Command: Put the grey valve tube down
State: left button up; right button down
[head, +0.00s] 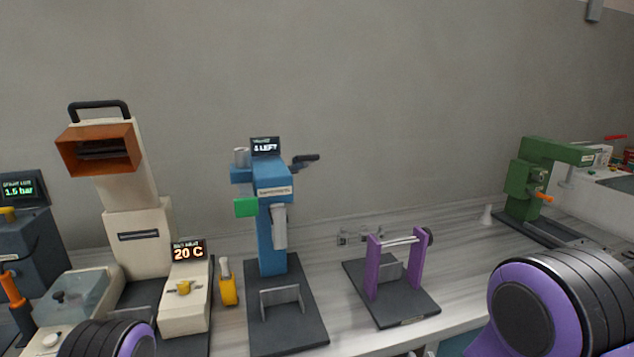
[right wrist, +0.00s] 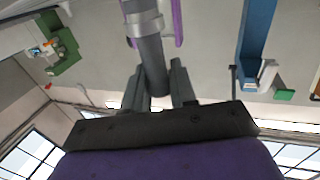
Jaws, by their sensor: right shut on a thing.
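In the right wrist view, my right gripper (right wrist: 157,78) is shut on the grey valve tube (right wrist: 152,62). The tube is a dark grey cylinder with a lighter grey band (right wrist: 145,24). One end lies between the fingers, and the other runs out of the top of the picture. I cannot make out this tube or the right gripper in the head view, where only a purple and black part of my right arm shows at the lower right. My left gripper is not in view.
A purple stand (head: 372,268) with a crossbar sits mid-bench on a dark base. Left of it are a blue machine (head: 272,240), a yellow object (head: 228,288) and a cream machine (head: 140,235). A green press (head: 520,185) is at right. Bare bench (head: 465,265) lies between stand and press.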

jog(key=shift+s+a+f, duration=0.15)
jog(key=shift+a+f, duration=0.15)
jog(key=shift+d, duration=0.15)
